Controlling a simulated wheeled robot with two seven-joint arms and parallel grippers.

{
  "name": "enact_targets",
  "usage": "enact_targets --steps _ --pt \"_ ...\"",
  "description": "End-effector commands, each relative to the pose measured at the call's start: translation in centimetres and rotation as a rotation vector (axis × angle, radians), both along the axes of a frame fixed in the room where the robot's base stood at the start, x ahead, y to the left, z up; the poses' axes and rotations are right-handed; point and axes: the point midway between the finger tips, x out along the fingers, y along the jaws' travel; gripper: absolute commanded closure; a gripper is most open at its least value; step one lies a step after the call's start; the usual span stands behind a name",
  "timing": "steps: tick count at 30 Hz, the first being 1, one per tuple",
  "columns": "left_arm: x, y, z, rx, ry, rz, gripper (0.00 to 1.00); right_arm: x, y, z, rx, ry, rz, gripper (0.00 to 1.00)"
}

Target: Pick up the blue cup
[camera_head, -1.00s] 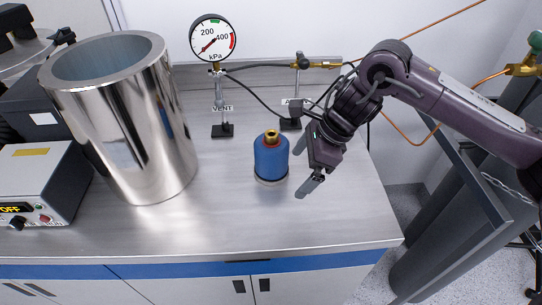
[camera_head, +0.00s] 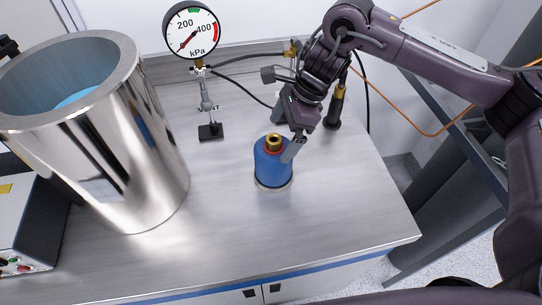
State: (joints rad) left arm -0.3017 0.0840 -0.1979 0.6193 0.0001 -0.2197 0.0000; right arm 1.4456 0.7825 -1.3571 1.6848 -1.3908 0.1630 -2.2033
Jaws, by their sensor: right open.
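The blue cup (camera_head: 270,167) is a blue cylinder with a brass-coloured top fitting and a pale base. It stands upright on the metal bench near the middle of the head view. My right gripper (camera_head: 289,150) reaches down from the upper right. It is open, and a finger overlaps the upper right side of the cup in the picture. I cannot tell whether it touches the cup. The other finger is not clearly seen. My left gripper is not in view.
A large shiny metal cylinder (camera_head: 125,150) with an open top stands left of the cup. A pressure gauge (camera_head: 190,31) on a stand is behind. A grey control box (camera_head: 30,225) sits at the left edge. The bench (camera_head: 300,235) is clear in front of the cup.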

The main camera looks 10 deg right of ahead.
Motion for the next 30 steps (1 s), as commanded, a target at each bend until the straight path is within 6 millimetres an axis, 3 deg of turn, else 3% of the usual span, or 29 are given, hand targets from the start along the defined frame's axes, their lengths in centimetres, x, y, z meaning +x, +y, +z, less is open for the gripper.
enact_targets --steps 3,8,13,20,30 --pt "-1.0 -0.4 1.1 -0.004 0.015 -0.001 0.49 -0.2 0.8 -0.9 -0.001 0.004 0.002 0.00" --pt "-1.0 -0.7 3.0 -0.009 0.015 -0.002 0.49 -0.5 2.2 -2.7 -0.001 0.005 0.002 0.00" --pt "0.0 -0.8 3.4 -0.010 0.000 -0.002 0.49 -0.3 2.7 -4.7 -0.001 0.002 -0.001 0.00" --pt "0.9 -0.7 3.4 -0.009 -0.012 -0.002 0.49 -0.3 2.8 -5.0 0.000 -0.001 0.000 0.00" --pt "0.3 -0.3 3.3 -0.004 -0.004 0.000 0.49 -0.3 2.8 -5.0 0.000 -0.001 0.000 0.42"
